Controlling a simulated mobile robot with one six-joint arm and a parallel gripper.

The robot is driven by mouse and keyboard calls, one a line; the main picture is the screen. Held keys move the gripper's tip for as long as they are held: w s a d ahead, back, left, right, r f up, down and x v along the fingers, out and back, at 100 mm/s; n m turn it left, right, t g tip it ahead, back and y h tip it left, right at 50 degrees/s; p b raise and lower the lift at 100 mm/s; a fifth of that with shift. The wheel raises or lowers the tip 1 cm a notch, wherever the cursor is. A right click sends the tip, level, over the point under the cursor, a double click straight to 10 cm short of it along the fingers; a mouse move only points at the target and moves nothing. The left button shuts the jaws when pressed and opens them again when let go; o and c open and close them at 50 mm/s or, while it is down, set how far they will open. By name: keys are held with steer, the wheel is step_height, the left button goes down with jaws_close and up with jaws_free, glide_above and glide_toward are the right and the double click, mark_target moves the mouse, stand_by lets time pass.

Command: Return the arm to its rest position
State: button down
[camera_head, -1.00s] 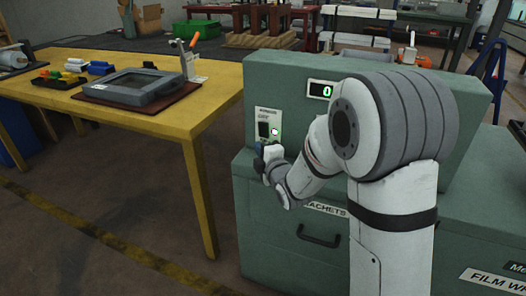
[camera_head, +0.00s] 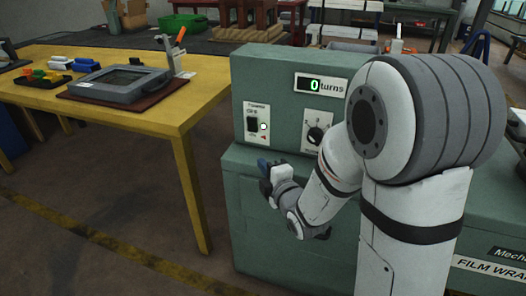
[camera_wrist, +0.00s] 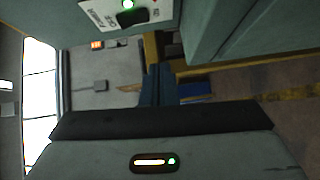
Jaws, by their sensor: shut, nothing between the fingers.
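My arm (camera_head: 412,205) is white and grey and stands on the right in the head view, bent down to the left. My gripper (camera_head: 263,167) is in front of the green machine (camera_head: 272,86), below its switch panel. It looks shut and empty, and appears apart from the switch (camera_head: 252,124). In the wrist view, the dark blue fingers of my gripper (camera_wrist: 158,86) are together. The switch panel (camera_wrist: 112,8) is at the top of that view. A green light glows beside the switch.
The machine's display (camera_head: 319,85) reads 0 turns, with a dial (camera_head: 316,136) below it, partly behind my arm. A yellow table (camera_head: 130,112) on the left holds a grey device (camera_head: 121,82) on a dark red board. The floor between table and machine is clear.

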steer(key=s+d+r+m+g+h+p, duration=0.3)
steer(key=d+r+m+p, duration=0.2)
steer(key=r+m+p, duration=0.15)
steer(key=s+d+r+m+g+h+p, duration=0.25)
steer(key=d+r+m+p, duration=0.25)
steer(key=r+p, duration=0.25)
steer(key=s+d+r+m+g+h+p, duration=0.1)
steer(key=s+r+m+g+p, duration=0.3)
steer(key=s, duration=0.5)
steer(key=s+d+r+m+g+h+p, duration=0.1)
steer(key=s+d+r+m+g+p, duration=0.1)
steer(key=s+r+m+p, duration=0.4)
steer(key=s+r+g+p, duration=0.1)
steer(key=s+r+p, duration=0.1)
steer(key=s, duration=0.1)
steer(key=shift+d+r+m+g, duration=0.35)
steer(key=shift+d, duration=0.05)
steer(key=c, duration=2.2)
jaws_free()
